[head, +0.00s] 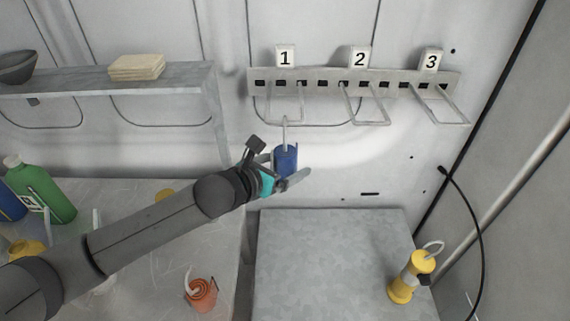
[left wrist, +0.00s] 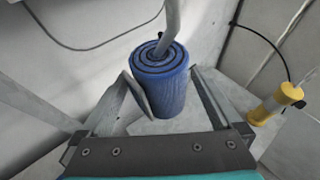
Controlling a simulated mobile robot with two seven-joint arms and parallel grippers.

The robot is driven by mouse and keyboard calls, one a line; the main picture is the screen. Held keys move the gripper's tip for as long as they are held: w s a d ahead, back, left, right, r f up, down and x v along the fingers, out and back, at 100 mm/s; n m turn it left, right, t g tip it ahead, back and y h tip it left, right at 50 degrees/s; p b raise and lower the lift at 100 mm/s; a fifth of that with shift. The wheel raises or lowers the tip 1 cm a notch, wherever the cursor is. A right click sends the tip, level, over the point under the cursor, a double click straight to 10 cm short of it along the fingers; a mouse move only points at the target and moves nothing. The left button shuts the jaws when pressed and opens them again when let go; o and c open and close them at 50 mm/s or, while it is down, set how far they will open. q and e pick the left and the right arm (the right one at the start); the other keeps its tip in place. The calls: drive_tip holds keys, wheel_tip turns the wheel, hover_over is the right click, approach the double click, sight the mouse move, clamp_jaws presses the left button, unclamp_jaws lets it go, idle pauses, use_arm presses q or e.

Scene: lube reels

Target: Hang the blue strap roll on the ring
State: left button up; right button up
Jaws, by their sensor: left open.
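The blue strap roll (head: 286,160) is upright in the air below the rail's wire ring under label 1 (head: 285,119). Its pale loop (head: 285,134) rises from its top and meets that ring's front bar in the head view; I cannot tell whether it is hooked over it. My left gripper (head: 291,173) is open, its fingers on either side of the roll. In the left wrist view the roll (left wrist: 164,82) stands between the spread fingers (left wrist: 172,98), its loop running up out of the picture. My right gripper is not in view.
More wire rings hang under label 2 (head: 367,121) and label 3 (head: 447,120). A yellow roll (head: 405,287) stands on the right bench (head: 320,260). An orange roll (head: 201,293) and a green bottle (head: 47,195) are on the left. A shelf (head: 180,85) juts out left of the rail.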

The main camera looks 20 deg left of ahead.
use_arm(q)
drive_tip(key=shift+s, duration=0.15)
drive_tip(key=v, duration=1.5)
drive_tip(key=shift+b, duration=0.4)
drive_tip(key=shift+r, duration=0.1)
